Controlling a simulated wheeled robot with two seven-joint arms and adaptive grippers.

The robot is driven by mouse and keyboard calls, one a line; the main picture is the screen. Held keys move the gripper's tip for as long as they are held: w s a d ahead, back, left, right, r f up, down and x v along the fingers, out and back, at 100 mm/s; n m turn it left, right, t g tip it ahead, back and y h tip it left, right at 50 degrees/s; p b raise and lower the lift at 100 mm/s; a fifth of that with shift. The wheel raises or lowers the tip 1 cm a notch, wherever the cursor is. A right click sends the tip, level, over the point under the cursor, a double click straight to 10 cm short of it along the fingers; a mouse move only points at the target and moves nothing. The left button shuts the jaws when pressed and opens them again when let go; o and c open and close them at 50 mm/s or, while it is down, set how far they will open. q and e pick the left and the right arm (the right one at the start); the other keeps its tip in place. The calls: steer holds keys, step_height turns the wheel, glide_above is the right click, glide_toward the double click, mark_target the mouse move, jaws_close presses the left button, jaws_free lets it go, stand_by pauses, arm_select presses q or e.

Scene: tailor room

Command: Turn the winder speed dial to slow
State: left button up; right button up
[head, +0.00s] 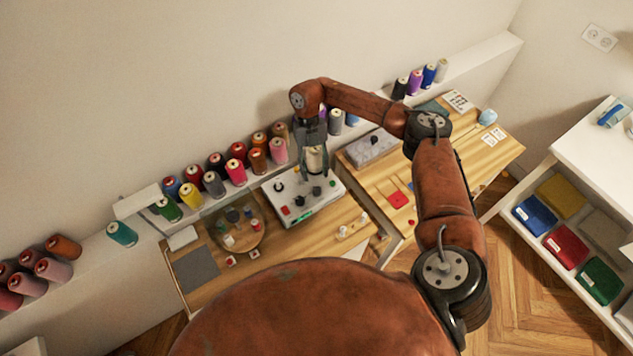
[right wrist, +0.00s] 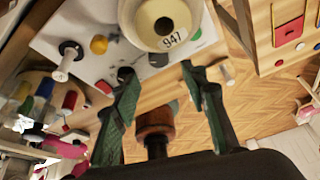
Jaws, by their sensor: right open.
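The winder (head: 333,188) is a pale box on the wooden bench, with a cream thread cone marked 947 (right wrist: 160,22) over it. Its top carries dark knobs, one (head: 316,191) near the middle and another (head: 301,200) to its left. I cannot tell which is the speed dial, and no setting is readable. My right gripper (head: 313,140) is above the winder's back, beside the cone. In the right wrist view its green fingers (right wrist: 157,70) are spread, with the cone beyond their tips and a dark knob (right wrist: 125,73) near the left tip. My left gripper is out of view.
A row of thread cones (head: 236,171) lines the back ledge. A round tray (head: 262,236) with small spools stands left of the winder. A grey box (head: 371,148) stands to its right. A grey mat (head: 194,269) lies at the bench's left end.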

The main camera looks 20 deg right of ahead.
steer(key=v, duration=0.5)
steer(key=shift+r, duration=0.15)
steer(key=shift+d, duration=0.1)
